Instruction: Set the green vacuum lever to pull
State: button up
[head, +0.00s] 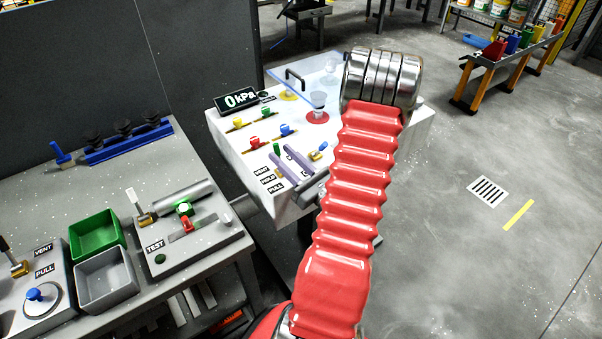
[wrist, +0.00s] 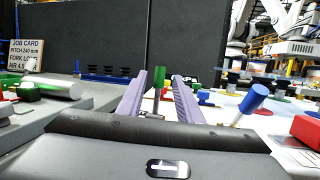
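The green vacuum lever (head: 277,149) stands on the white panel (head: 234,146), beside the VENT, HOLD and PULL labels (head: 268,179). Its green handle is upright in the wrist view (wrist: 159,78). My gripper (head: 281,153) is low over the panel, with its two purple fingers apart. In the wrist view, the lever shows between the fingertips (wrist: 160,84), with a gap on each side. I cannot tell whether the lever is level with the fingertips or just beyond them. A finger partly hides the lever's base in the head view, so its exact setting is unclear.
A blue-tipped lever (head: 322,147) stands close to the right of my fingers. A gauge (head: 238,99) reads 0 kPa. Red, yellow, green and blue knobs sit farther back on the panel. A grey bench with a green bin (head: 97,233) stands at the left.

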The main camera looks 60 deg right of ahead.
jog(key=shift+v, duration=3.4)
jog(key=shift+c, duration=0.5)
